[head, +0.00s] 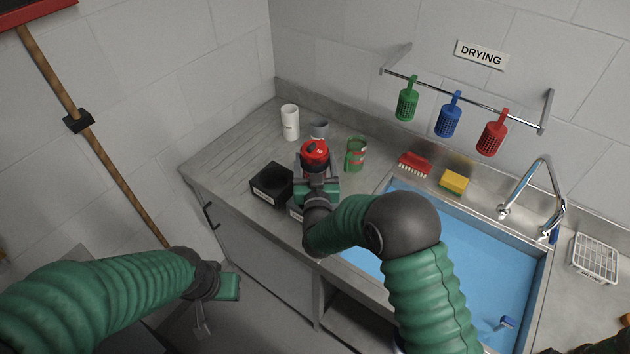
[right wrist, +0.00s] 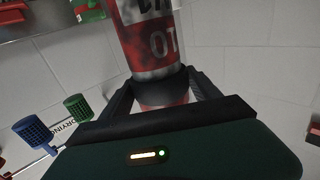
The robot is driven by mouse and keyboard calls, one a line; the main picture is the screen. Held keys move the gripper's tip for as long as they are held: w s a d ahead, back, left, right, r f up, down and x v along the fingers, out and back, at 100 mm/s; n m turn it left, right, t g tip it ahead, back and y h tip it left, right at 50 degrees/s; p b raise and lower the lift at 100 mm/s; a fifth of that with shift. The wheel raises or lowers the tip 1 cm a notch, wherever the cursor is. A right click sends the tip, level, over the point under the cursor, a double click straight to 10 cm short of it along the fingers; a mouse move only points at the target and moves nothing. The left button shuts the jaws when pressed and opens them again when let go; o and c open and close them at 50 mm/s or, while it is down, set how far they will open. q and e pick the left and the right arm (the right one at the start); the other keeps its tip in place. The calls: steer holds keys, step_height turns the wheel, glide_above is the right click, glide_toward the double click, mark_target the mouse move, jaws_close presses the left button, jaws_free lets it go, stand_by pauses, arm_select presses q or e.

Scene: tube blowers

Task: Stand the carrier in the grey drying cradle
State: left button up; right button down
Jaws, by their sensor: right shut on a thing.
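My right gripper (head: 316,183) is shut on a red carrier (head: 315,151) above the counter, left of the sink. In the right wrist view the carrier (right wrist: 158,45) is a red and grey cylinder with pale characters and a dark band between the jaws (right wrist: 160,92). A dark block (head: 271,183) with a round hollow and a label stands just left of the right gripper. Another labelled piece shows partly under that gripper, mostly hidden. I cannot tell which is the grey drying cradle. My left gripper (head: 229,287) is low at the left, its fingers unclear.
A white cylinder (head: 290,122), a grey cup-like piece (head: 319,129) and a green-red cylinder (head: 355,154) stand behind. A red brush (head: 414,164) and yellow sponge (head: 453,181) lie by the blue sink (head: 480,250). Green, blue and red baskets hang on a rail (head: 465,103).

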steer(key=f, duration=0.1)
steer(key=a+f, duration=0.1)
steer(key=shift+s+f+p, duration=0.1)
steer(key=shift+f+p, duration=0.2)
steer(key=shift+f, duration=0.1)
steer(key=f, duration=0.1)
steer(key=w+f, duration=0.1)
steer(key=shift+a+f, duration=0.2)
steer(key=shift+f, duration=0.2)
steer(key=shift+s+d, duration=0.1)
steer(key=shift+d, duration=0.25)
steer(key=shift+c, duration=2.2)
jaws_free()
steer(key=shift+d, duration=0.1)
steer(key=shift+o, duration=1.4)
steer(key=shift+s+d, duration=0.1)
steer(key=shift+s, duration=0.05)
arm_select(q)
steer(key=shift+a+r, duration=0.25)
steer(key=shift+r, duration=0.2)
steer(key=shift+a, duration=0.1)
arm_select(e)
steer(key=shift+a, duration=0.2)
